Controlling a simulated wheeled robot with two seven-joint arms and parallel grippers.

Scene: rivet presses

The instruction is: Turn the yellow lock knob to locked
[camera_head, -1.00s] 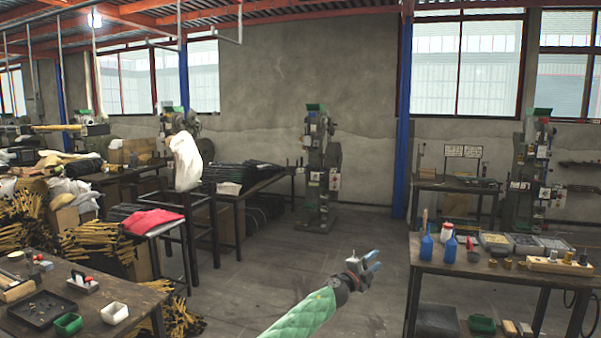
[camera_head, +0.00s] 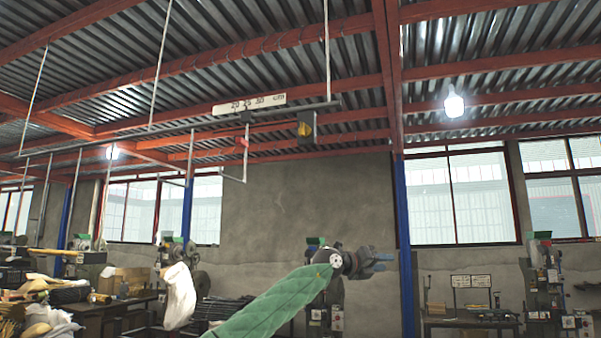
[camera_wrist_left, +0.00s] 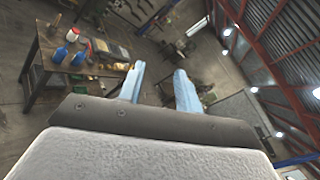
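A yellow knob (camera_head: 306,130) shows on a small dark box hung from an overhead rail (camera_head: 180,131); it is too small to read its setting. A white scale plate (camera_head: 249,104) with numbers sits above the rail, left of the box. My left gripper (camera_head: 381,262) is in mid-air, lower and to the right of the knob in the picture, apart from it. In the left wrist view its two blue fingers (camera_wrist_left: 160,78) stand apart with nothing between them. The knob does not show in that view. My right gripper is not in view.
A red-tipped part (camera_head: 243,142) hangs from the rail left of the box. Thin rods hold the rail from the roof. A workbench (camera_wrist_left: 45,62) with blue bottles shows in the left wrist view. The air between my left gripper and the knob looks clear.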

